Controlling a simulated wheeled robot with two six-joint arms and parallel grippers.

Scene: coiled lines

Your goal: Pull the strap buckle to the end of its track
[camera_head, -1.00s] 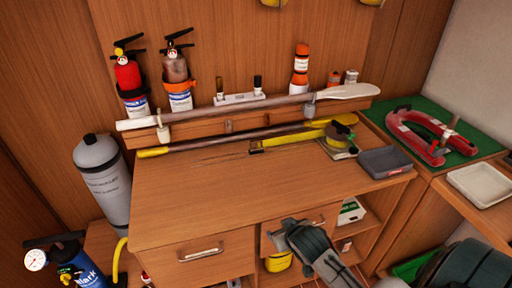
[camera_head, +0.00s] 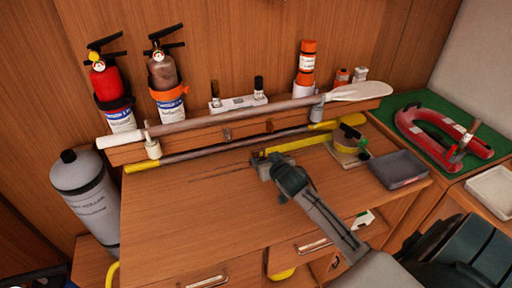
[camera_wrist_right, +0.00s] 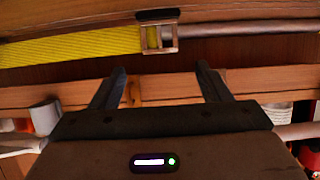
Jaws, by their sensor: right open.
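The strap buckle (camera_wrist_right: 159,38) is a small tan metal frame at the end of a yellow strap (camera_wrist_right: 75,47) in the right wrist view. In the head view the yellow strap (camera_head: 296,144) runs from a round yellow reel (camera_head: 345,142) leftward to the buckle area, where my gripper partly hides the buckle. Thin dark track lines (camera_head: 222,178) continue to the left on the wooden top. My right gripper (camera_wrist_right: 160,78) is open and empty, its two fingers apart, pointing toward the buckle with a gap between. It also shows in the head view (camera_head: 262,166). My left gripper is out of view.
A yellow-ended pole (camera_head: 215,149) and a long paddle (camera_head: 235,115) lie along the back, behind the strap. A grey cylinder (camera_head: 88,195) stands at the left. The tabletop's front left is clear.

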